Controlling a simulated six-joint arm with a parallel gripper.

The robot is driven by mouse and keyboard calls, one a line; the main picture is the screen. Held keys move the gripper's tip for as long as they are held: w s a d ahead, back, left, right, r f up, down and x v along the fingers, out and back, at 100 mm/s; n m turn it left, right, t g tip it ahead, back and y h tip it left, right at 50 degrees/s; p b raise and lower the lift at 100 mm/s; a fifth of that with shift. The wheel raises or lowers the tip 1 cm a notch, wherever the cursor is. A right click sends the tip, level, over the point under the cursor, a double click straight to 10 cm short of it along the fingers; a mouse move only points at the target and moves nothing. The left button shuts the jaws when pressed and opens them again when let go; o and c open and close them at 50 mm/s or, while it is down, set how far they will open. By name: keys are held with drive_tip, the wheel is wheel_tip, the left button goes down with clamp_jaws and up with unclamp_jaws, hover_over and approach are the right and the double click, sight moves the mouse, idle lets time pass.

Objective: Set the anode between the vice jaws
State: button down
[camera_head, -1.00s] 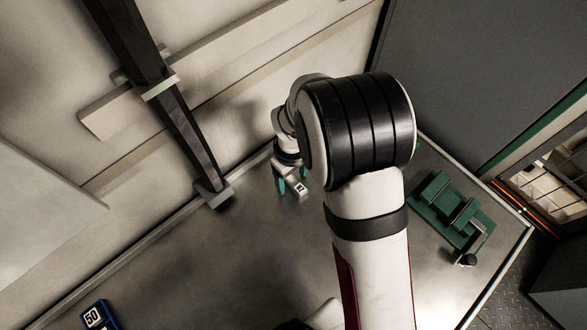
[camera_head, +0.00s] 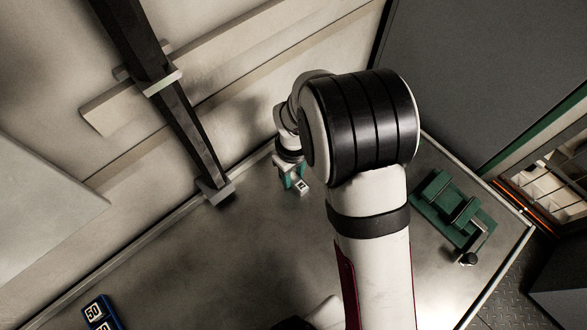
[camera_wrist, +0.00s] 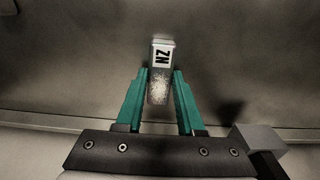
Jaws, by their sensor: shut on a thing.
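The anode is a small grey block with a white label reading "ZN" in the wrist view (camera_wrist: 160,72). It also shows in the head view (camera_head: 302,187), near the back edge of the bench. My gripper (camera_wrist: 160,80) has teal fingers on both sides of the anode and is shut on it; in the head view the gripper (camera_head: 296,180) is partly behind my arm. Whether the anode is clear of the bench I cannot tell. The green vice (camera_head: 452,211) stands on the right of the bench, with a gap between its jaws and a black-knobbed handle at its front.
A blue block with "50" labels (camera_head: 100,313) lies at the lower left. A dark post (camera_head: 180,110) stands at the back left of the bench. The grey bench (camera_head: 240,265) is otherwise mostly clear. A shelf with bins (camera_head: 563,175) is beyond the right edge.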

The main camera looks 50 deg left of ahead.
sight(293, 177)
drive_tip(key=shift+r, duration=0.55)
wheel_tip(293, 177, up, 3)
drive_tip(key=w+d+r+m, duration=0.5)
drive_tip(key=w+d+r, duration=0.3)
drive_tip(key=d, duration=0.4)
drive_tip(key=w+d+r+m, duration=0.5)
drive_tip(key=w+d+r, duration=0.25)
drive_tip(key=d, duration=0.35)
drive_tip(key=d+r+m, duration=0.7)
drive_tip(key=d+m, duration=0.1)
drive_tip(key=d, duration=0.5)
drive_tip(key=w+d+f, duration=0.3)
drive_tip(key=f, duration=0.8)
drive_tip(key=w+a+f, duration=0.1)
drive_tip(key=a+f, duration=0.1)
drive_tip(key=a, duration=0.1)
drive_tip(key=w+a+f, duration=0.2)
drive_tip(key=a, duration=0.1)
drive_tip(key=w+a+f, duration=0.1)
drive_tip(key=a+f, duration=0.1)
drive_tip(key=a, duration=0.1)
drive_tip(key=shift+w+a, duration=0.15)
drive_tip(key=shift+a, duration=0.2)
drive_tip(key=f, duration=0.4)
drive_tip(key=shift+w+a, duration=0.1)
drive_tip(key=shift+a, duration=0.3)
drive_tip(key=shift+f, duration=0.25)
